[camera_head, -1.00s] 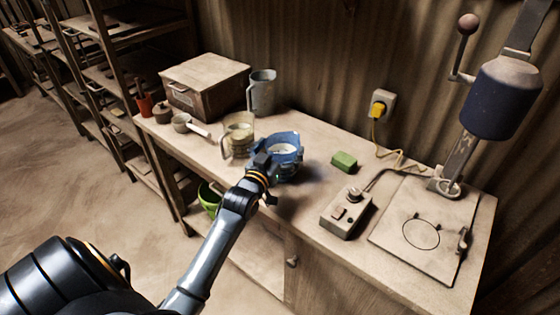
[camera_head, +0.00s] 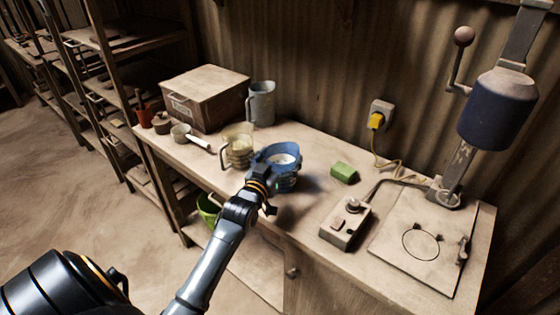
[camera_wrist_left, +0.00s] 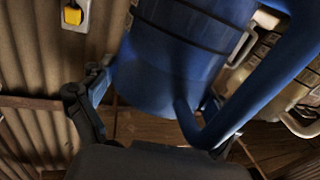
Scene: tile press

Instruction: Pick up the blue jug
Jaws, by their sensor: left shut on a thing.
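The blue jug (camera_head: 283,183) is upright at the front middle of the bench, with pale contents inside its rim. My left gripper (camera_head: 268,172) reaches it from the front and is shut on it. In the left wrist view the jug (camera_wrist_left: 165,70) fills the upper middle, and its thick blue handle runs down the right side towards the camera. A dark finger of the gripper (camera_wrist_left: 150,118) shows on the jug's left; the other is mostly hidden behind the handle. I cannot tell whether the jug's base touches the bench. My right gripper is not in view.
A clear measuring jug (camera_head: 239,150) stands close left of the blue jug, with a grey jug (camera_head: 262,104) and a wooden box (camera_head: 205,95) behind. A green block (camera_head: 343,172), a control box (camera_head: 346,222) and the press (camera_head: 500,105) are to the right.

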